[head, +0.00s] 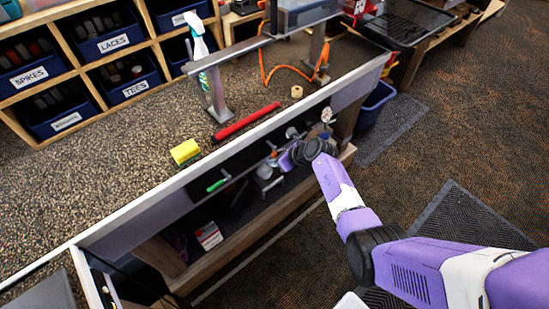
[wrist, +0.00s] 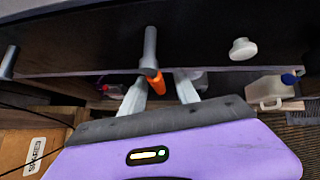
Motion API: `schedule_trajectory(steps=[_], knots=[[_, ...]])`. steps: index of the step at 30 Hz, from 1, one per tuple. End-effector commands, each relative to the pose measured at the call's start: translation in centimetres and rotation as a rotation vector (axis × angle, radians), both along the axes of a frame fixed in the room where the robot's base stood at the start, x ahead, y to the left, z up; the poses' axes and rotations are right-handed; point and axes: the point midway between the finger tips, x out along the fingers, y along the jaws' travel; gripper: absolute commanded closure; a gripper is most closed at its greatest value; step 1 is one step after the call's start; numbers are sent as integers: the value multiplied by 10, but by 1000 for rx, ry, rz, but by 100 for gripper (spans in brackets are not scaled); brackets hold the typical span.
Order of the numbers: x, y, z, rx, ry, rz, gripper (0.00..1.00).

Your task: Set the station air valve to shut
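The station air valve shows in the wrist view as a grey stem (wrist: 150,45) coming from the dark panel, with an orange lever (wrist: 155,83) at its end. My gripper (wrist: 163,80) is open, with its two pale fingers apart. The orange lever lies between the fingers, close to the left one; whether it touches is not clear. In the head view my gripper (head: 268,170) is at the front panel under the counter. The valve is mostly hidden there by my wrist and fingers.
A white knob (wrist: 243,48) is right of the valve. A white jug (wrist: 270,90) stands below. A round gauge (head: 327,114) and a green handle (head: 216,186) are on the front panel. The floor is open.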

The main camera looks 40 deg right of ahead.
Motion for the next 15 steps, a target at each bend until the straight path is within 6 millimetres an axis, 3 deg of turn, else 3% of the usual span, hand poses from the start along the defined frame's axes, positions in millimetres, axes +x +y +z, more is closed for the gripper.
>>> schedule_trajectory(steps=[9, 15], knots=[[-2, 0, 2, 2, -1, 0, 63], [-16, -2, 17, 1, -1, -1, 63]])
